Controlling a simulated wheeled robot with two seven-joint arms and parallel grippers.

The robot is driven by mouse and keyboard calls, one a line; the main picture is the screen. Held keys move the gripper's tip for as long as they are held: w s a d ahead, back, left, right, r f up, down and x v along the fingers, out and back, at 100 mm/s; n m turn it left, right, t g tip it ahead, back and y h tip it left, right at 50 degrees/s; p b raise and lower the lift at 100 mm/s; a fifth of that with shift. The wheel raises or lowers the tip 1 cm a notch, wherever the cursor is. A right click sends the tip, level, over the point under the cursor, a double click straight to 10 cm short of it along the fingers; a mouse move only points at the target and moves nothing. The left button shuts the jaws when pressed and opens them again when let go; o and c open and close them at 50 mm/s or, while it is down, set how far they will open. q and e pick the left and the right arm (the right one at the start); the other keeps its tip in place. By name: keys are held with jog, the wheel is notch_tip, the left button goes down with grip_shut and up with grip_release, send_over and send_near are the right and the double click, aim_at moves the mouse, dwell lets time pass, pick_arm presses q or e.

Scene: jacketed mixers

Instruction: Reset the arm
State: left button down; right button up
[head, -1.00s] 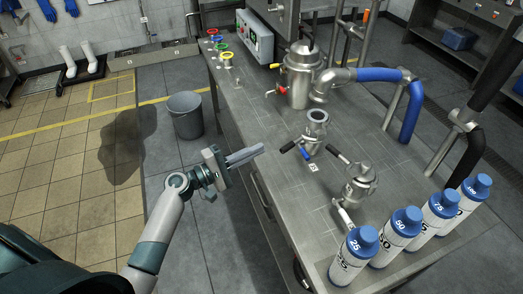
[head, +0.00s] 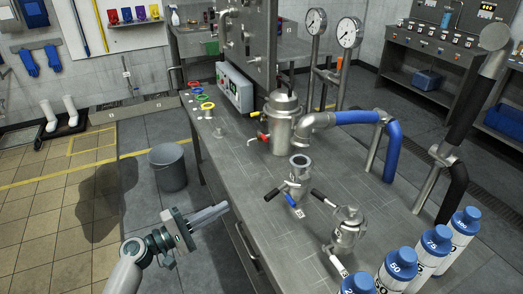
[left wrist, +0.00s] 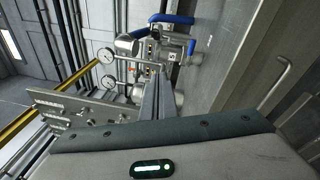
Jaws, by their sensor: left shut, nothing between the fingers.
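My left gripper (head: 208,217) is in the lower left of the head view, beside the front edge of the steel bench and over the grey floor. Its fingers are together with nothing between them, and they point right toward the bench. In the left wrist view the shut fingers (left wrist: 149,98) point toward the steel vessels and gauges. My left arm comes in from the bottom left. My right gripper is not in view.
The steel bench (head: 270,185) carries a jacketed vessel (head: 281,125), two small valve fittings (head: 299,172) (head: 347,228), a blue hose (head: 393,147) and several blue-capped bottles (head: 398,270). A grey bucket (head: 168,170) stands on the floor left of the bench. Tiled floor at left is clear.

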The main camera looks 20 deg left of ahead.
pick_arm(q)
jog(key=s+f+m+g+y, duration=0.1)
jog(key=s+f+g+y, duration=0.2)
jog(key=f, duration=1.1)
jog(key=s+f+m+g+y, duration=0.15)
jog(key=s+f, duration=0.35)
jog(key=f, duration=0.9)
jog(key=s+f+m+g+y, duration=0.1)
jog(key=s+f+g+y, duration=0.2)
jog(key=f, duration=1.1)
jog(key=s+d+f+m+g+y, duration=0.1)
jog(key=s+f+m+g, duration=0.1)
jog(key=s+f+m, duration=0.2)
jog(key=s+d+f+m+g+y, duration=0.1)
jog(key=s+f+m, duration=0.3)
jog(key=s+f, duration=0.6)
jog(key=s+d+f+m+g+y, duration=0.2)
jog(key=s+f+m, duration=0.3)
jog(key=s, duration=1.8)
jog(key=shift+s+f+g, duration=0.3)
jog(key=shift+f+g, duration=0.15)
jog(key=shift+f, duration=0.5)
